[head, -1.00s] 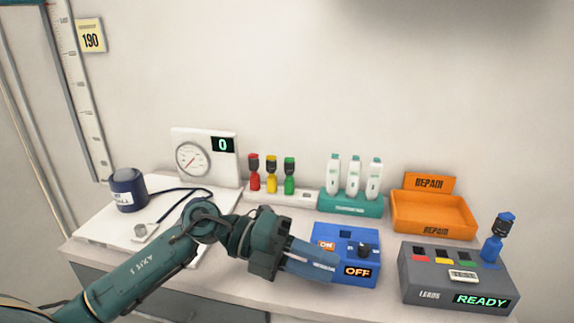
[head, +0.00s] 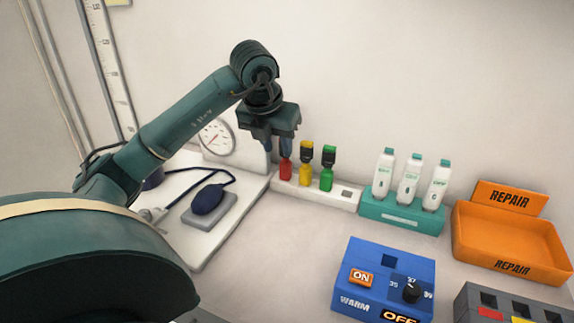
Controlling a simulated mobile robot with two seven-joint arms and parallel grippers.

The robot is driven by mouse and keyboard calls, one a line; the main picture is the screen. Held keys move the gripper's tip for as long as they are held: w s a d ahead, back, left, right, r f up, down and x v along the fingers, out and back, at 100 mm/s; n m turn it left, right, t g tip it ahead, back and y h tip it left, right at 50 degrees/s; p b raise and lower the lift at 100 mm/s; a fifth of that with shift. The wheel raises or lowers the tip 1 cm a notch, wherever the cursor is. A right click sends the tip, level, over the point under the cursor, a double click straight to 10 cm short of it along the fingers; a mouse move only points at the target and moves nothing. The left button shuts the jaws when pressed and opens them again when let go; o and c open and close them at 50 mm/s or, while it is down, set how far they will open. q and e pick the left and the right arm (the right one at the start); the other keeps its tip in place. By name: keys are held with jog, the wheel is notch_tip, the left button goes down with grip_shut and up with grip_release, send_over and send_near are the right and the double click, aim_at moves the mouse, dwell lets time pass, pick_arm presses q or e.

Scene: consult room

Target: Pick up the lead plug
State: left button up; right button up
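The red lead plug (head: 286,171) stands upright in the white rack (head: 340,193), left of the yellow plug (head: 303,167) and the green plug (head: 327,171). My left gripper (head: 277,149) points down at the red plug, with its fingers apart and a gap between them. The right-hand finger covers the red plug's dark top. I cannot tell whether they touch. The grey leads box (head: 482,300) is cut off at the lower right, with colour marks on it. My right gripper is out of view.
A blue warmer box (head: 346,280) and an orange repair tray (head: 510,240) stand on the right. White bottles sit in a teal holder (head: 395,217) right of the rack. Bare counter shows in the middle.

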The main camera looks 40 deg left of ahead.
aim_at(283, 158)
pick_arm(q)
jog(key=x, duration=0.6)
jog(key=shift+w+a+f+p, duration=0.2)
jog(key=shift+w+p, duration=0.1)
jog(key=shift+w, duration=0.25)
jog(key=shift+w+f, duration=0.1)
jog(key=shift+f, duration=0.1)
jog(key=shift+c, duration=0.2)
jog(key=c, duration=0.6)
jog(key=shift+o, duration=0.2)
jog(key=shift+r, duration=0.15)
